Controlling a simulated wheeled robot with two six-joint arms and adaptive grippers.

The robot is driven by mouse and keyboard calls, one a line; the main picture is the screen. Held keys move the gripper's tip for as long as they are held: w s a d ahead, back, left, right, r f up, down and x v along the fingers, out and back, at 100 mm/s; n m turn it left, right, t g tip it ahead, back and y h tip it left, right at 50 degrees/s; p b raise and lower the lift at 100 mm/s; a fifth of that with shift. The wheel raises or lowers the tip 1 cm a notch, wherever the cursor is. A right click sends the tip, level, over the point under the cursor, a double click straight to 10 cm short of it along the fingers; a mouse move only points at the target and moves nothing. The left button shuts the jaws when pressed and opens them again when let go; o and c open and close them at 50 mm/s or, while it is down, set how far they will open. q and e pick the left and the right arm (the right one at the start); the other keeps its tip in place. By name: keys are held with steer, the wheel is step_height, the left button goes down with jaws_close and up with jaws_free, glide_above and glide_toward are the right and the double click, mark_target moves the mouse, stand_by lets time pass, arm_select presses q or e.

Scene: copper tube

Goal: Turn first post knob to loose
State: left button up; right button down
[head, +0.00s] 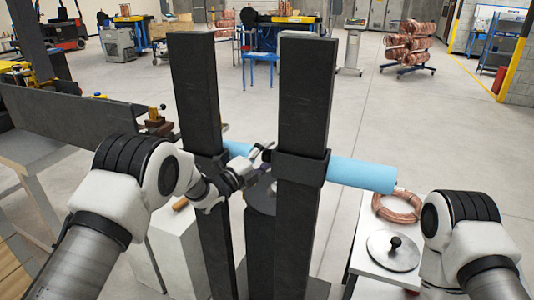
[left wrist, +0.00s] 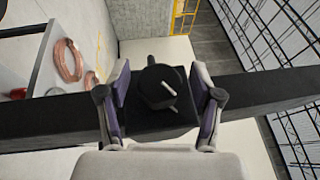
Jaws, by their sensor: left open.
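Two dark upright posts stand in front of me in the head view, the left post (head: 195,95) and the right post (head: 305,95). A blue cylinder (head: 362,174) passes across them at the collar (head: 300,167). My left gripper (head: 263,158) is open at the left side of the right post's collar. In the left wrist view, a round black knob (left wrist: 153,92) with a white mark sits on a dark block, between the spread fingers of that gripper (left wrist: 160,98). I cannot tell whether the fingers touch it. My right gripper is out of view.
A white table (head: 365,262) at the lower right holds a copper coil (head: 399,206) and a round metal lid with a black knob (head: 393,250). A dark beam (head: 70,110) lies at the left. Racks of copper coils (head: 408,45) stand far back. Open floor lies behind the posts.

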arm_select(q)
steer(key=shift+a, duration=0.1)
steer(key=c, duration=1.2)
steer(key=shift+o, duration=0.2)
steer(key=shift+g, duration=0.3)
steer(key=shift+n+g+y, duration=0.3)
steer(key=shift+y, duration=0.2)
steer(key=shift+r+n+g+y+p, duration=0.15)
steer(key=shift+n+g+y+p, duration=0.15)
steer(key=shift+g+y+p, duration=0.25)
steer(key=g+y+p, duration=0.1)
steer(key=g+p, duration=0.1)
steer(key=p, duration=0.3)
steer(key=shift+n+y, duration=0.25)
steer(key=shift+n, duration=0.15)
steer(key=shift+f+g+p, duration=0.35)
steer(key=shift+g+p, duration=0.2)
steer(key=shift+p, duration=0.15)
steer(key=shift+s, duration=0.1)
